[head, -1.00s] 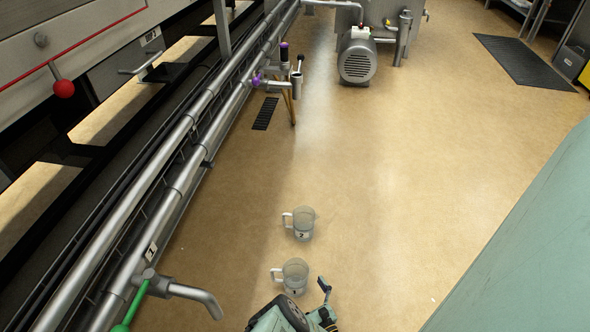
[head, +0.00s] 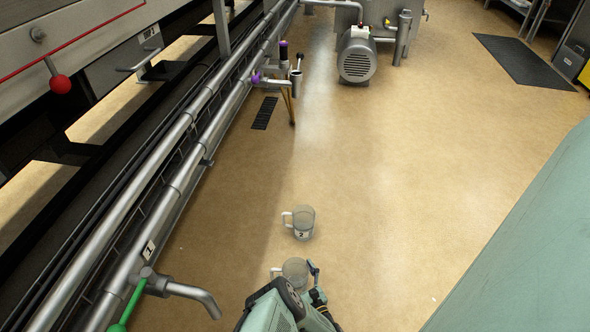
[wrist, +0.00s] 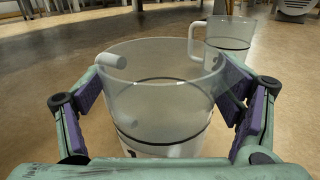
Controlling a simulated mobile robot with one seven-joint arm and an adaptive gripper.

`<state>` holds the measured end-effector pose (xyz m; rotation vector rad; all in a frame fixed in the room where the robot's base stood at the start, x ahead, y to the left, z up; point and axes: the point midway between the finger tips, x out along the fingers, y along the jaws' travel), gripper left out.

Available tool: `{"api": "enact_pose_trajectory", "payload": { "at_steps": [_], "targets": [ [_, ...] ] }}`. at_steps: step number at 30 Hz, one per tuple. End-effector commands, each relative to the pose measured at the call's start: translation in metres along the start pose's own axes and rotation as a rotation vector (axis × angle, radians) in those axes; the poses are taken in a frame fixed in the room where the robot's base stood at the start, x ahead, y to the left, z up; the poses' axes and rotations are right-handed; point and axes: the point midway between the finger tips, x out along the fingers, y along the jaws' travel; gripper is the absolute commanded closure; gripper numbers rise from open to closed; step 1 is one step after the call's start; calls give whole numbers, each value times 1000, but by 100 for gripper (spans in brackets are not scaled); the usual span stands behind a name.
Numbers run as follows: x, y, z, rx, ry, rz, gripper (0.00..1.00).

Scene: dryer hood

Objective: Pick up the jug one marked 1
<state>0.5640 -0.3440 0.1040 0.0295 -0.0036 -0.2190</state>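The near clear jug (head: 294,269) stands upright on the floor with its handle to the left. Its lower part and label are hidden by my arm in the head view. In the wrist view this jug (wrist: 160,95) fills the space between the purple pads of my gripper (wrist: 165,108), which is open with one finger on each side. I cannot tell whether the pads touch the wall. The label low on the jug is mostly cut off. A second clear jug (head: 303,222), with a label that looks like 2, stands just beyond; it also shows in the wrist view (wrist: 227,42).
Steel pipes (head: 175,190) run along the left, with a spout (head: 195,295) and green handle (head: 133,302) near the jugs. A motor (head: 357,58) stands at the back. The floor to the right of the jugs is clear.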

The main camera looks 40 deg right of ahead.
Motion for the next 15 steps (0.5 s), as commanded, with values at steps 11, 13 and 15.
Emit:
{"api": "enact_pose_trajectory", "payload": {
  "at_steps": [11, 13, 15],
  "targets": [
    [0, 0, 0, 0, 0, 0, 44],
    [0, 0, 0, 0, 0, 0, 48],
    [0, 0, 0, 0, 0, 0, 53]
  ]
}}
